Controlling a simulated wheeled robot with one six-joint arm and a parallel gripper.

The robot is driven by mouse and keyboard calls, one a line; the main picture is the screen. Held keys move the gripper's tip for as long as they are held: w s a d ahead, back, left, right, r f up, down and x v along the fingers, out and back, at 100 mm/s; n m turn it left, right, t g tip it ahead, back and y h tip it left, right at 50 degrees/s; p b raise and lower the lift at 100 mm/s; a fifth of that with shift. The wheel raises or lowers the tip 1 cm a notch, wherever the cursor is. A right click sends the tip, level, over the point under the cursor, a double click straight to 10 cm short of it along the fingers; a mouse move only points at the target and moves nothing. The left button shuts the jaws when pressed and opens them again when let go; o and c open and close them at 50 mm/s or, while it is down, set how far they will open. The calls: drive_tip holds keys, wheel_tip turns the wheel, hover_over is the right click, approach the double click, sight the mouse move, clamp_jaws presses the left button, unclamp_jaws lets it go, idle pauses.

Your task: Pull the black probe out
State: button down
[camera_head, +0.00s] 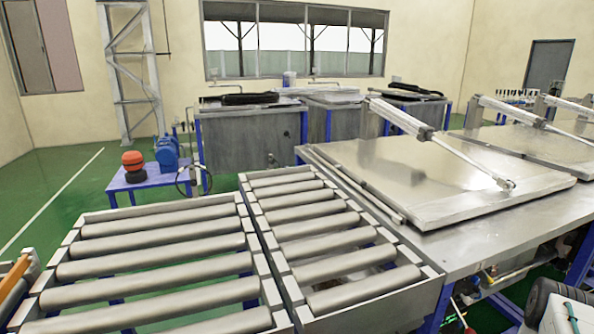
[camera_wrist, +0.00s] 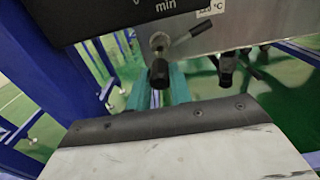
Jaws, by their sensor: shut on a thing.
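The black probe (camera_wrist: 159,73) shows in the wrist view as a short dark cylinder below a metal fitting with a side lever, at the front of a steel housing (camera_wrist: 215,38). My gripper (camera_wrist: 162,118) fills the bottom of the wrist view, pale with a dark, screwed front edge. Its front edge lies just below the probe's visible end. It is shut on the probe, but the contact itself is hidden. I cannot make out the probe in the head view.
A black panel (camera_wrist: 120,14) marked "min" overhangs the wrist view's top. A second dark fitting (camera_wrist: 228,70) hangs to the right. Blue frame posts (camera_wrist: 48,62) stand left. In the head view, a roller conveyor (camera_head: 155,244) lies beside a steel table (camera_head: 480,228) with metal lids.

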drive_tip(key=shift+r, duration=0.1)
drive_tip(key=s+d+r, duration=0.2)
drive_tip(key=s+r, duration=0.2)
drive_tip(key=r, duration=0.3)
drive_tip(key=shift+s+r, duration=0.25)
idle(0.6)
idle(0.4)
